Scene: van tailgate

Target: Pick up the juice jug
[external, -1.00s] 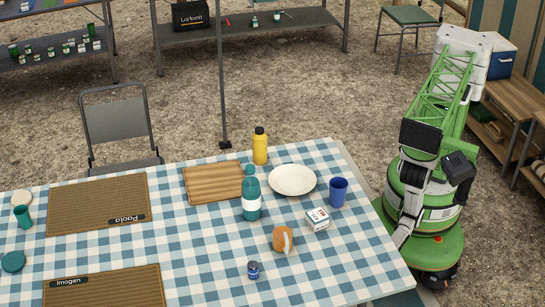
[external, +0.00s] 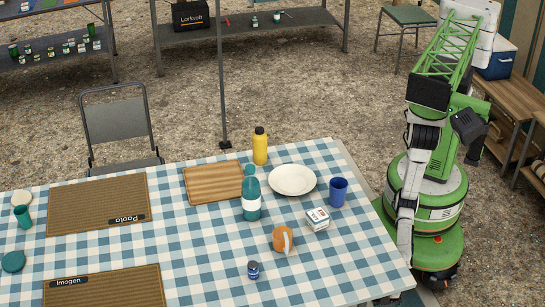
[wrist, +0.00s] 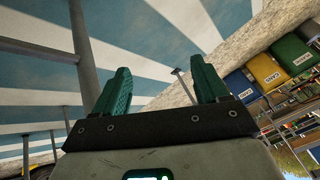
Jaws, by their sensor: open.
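No thing is labelled as juice. A yellow bottle with a dark cap (external: 260,147) stands upright at the table's far edge. A teal bottle with a white label (external: 251,198) stands nearer. A rounded orange item with a white strip (external: 282,239) sits toward the table's right front; I cannot tell which is the jug. My arm hangs beside the table's right edge, away from all three. My gripper shows in the wrist view (wrist: 162,86), its two green fingers wide apart with nothing between them.
The checked table (external: 330,270) also holds a white plate (external: 292,180), blue cup (external: 338,191), small white box (external: 317,219), small blue can (external: 253,270) and wooden board (external: 213,182). A pole (external: 222,80) stands behind. Wooden shelves (external: 515,110) stand at right.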

